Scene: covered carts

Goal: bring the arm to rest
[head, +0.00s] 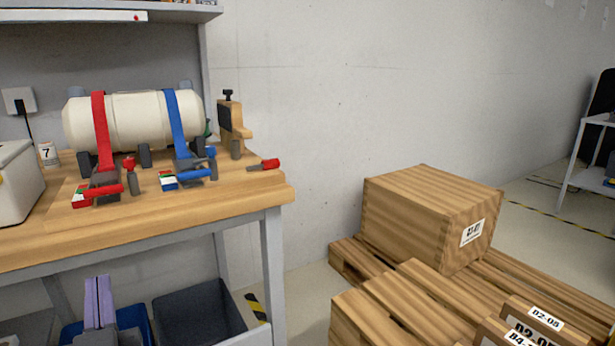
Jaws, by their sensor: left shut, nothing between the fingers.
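My left gripper (98,281) shows at the bottom left as two upright lavender fingers, closed together and empty. It is in front of a blue bin under the workbench, below the level of the bench top. Its wrist and the rest of the arm are cut off by the bottom edge of the view. My right gripper is not in view.
A wooden workbench (240,193) carries a white tank (140,121) strapped in red and blue. A blue bin (135,321) and a dark grey bin (200,315) sit below. Right, a wooden crate (410,210) stands on pallets (350,262). Floor shows between bench and pallets.

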